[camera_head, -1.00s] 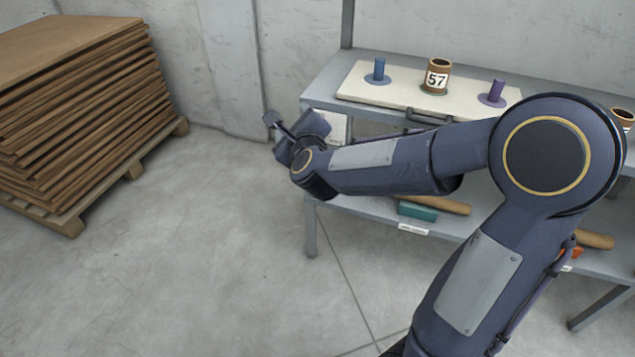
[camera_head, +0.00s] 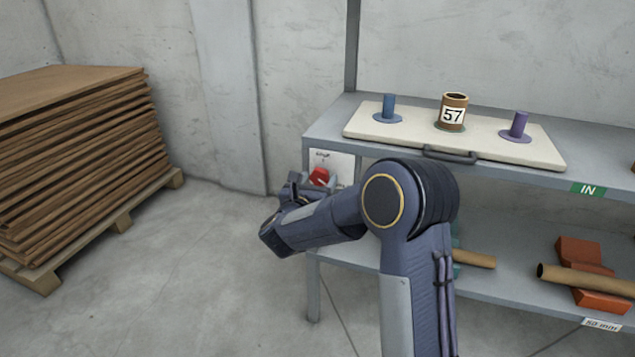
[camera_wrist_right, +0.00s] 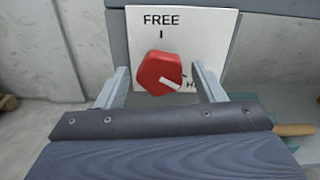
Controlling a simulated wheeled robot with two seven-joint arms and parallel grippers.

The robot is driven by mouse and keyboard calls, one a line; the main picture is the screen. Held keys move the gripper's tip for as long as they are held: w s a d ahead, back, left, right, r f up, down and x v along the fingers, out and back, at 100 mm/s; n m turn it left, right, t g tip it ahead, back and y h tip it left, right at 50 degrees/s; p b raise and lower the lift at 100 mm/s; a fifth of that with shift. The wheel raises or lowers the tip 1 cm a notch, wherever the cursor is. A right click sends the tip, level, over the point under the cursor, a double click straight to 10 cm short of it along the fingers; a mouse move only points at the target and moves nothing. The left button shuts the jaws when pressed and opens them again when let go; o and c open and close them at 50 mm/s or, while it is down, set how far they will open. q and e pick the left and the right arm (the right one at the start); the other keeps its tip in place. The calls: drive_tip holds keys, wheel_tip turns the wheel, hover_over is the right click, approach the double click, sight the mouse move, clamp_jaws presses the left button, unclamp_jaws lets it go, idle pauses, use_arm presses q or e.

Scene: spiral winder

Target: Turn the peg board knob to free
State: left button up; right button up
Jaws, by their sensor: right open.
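The red peg board knob (camera_head: 319,177) sits on a white plate (camera_head: 342,163) at the left end of the shelf. In the right wrist view the knob (camera_wrist_right: 160,73) shows large, with its white pointer mark toward the lower right, near a partly hidden label starting with "H". The word "FREE" and a tick stand above it on the plate (camera_wrist_right: 206,28). My right gripper (camera_head: 308,184) is open, and in the wrist view its fingers (camera_wrist_right: 160,82) stand on either side of the knob, with gaps showing. My left gripper is not in view.
The cream peg board (camera_head: 400,134) with a handle lies on the shelf top. It carries a blue peg (camera_head: 389,107), a brown tube marked 57 (camera_head: 453,112) and a purple peg (camera_head: 518,126). Stacked brown sheets (camera_head: 75,150) stand on a pallet at left. Floor between is clear.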

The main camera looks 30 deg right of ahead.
drive_tip(key=shift+w+d, duration=0.2)
drive_tip(key=c, duration=1)
drive_tip(key=shift+o, duration=0.2)
